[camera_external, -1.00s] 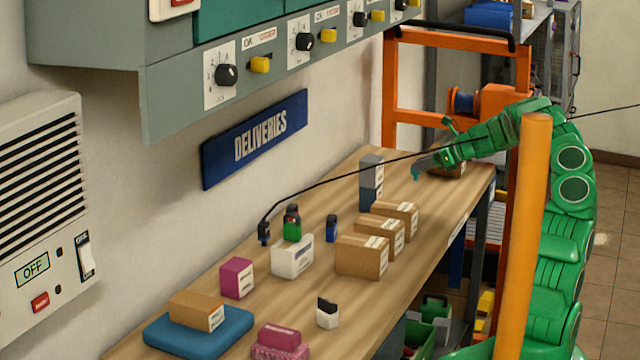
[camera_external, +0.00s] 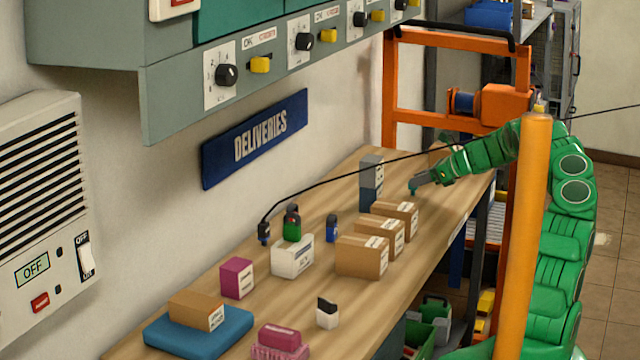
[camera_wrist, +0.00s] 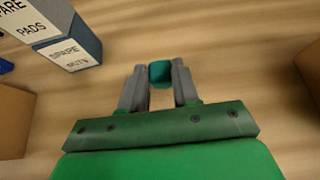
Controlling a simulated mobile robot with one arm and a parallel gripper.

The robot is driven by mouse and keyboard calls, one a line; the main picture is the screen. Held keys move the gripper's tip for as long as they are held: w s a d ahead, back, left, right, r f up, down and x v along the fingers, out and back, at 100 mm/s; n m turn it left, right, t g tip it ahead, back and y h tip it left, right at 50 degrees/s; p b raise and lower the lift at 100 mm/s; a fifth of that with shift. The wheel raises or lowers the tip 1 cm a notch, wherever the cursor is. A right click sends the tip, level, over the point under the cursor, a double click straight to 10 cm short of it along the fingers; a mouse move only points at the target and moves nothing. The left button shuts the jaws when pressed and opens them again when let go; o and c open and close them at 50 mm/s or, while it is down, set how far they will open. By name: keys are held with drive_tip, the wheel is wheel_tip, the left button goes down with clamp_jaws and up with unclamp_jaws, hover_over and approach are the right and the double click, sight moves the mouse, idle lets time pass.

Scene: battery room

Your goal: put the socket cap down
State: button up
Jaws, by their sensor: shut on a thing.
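The socket cap, a small teal piece, is between my fingertips in the wrist view (camera_wrist: 160,73). It also shows in the external view (camera_external: 413,190) at the tip of my gripper (camera_external: 418,185). My gripper (camera_wrist: 160,82) is shut on the cap, with one grey finger on each side of it. The cap is over the bare wooden bench top (camera_external: 338,200), to the right of the stacked spare boxes. I cannot tell whether the cap touches the wood.
A grey box (camera_external: 371,168) sits on a blue box (camera_external: 370,196) just left of my gripper; both show at the upper left of the wrist view (camera_wrist: 66,48). Several cardboard boxes (camera_external: 362,257) stand nearer the camera. A thin black cable crosses the view. Bare wood surrounds the cap.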

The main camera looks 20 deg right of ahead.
drive_tip(key=shift+f, duration=0.15)
drive_tip(key=o, duration=1)
drive_tip(key=v, duration=1.2)
